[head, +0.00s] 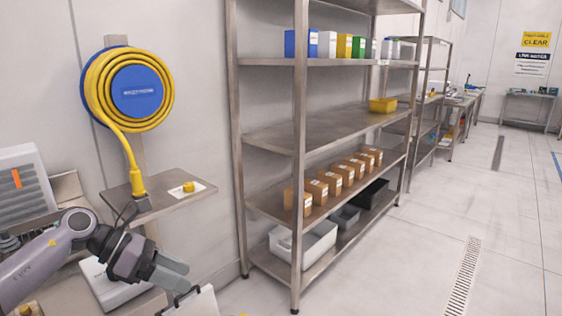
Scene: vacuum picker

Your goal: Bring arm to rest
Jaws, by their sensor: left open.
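My left arm comes in from the lower left. Its dark grey left gripper (180,274) hangs in the air in front of the wall shelf, empty, with its jaws open and pointing right. A white flat device (102,288) lies on the surface beneath and behind the gripper, partly hidden by it. A white item with a dark handle (196,302) is just below the fingertips, cut off by the bottom edge. My right gripper is not in view.
A yellow hose on a blue reel (137,92) hangs on the wall and runs down to a small metal shelf (165,205). A steel rack (297,150) holds several cardboard boxes (331,181), a yellow bin (383,105) and lower bins. The floor to the right is clear.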

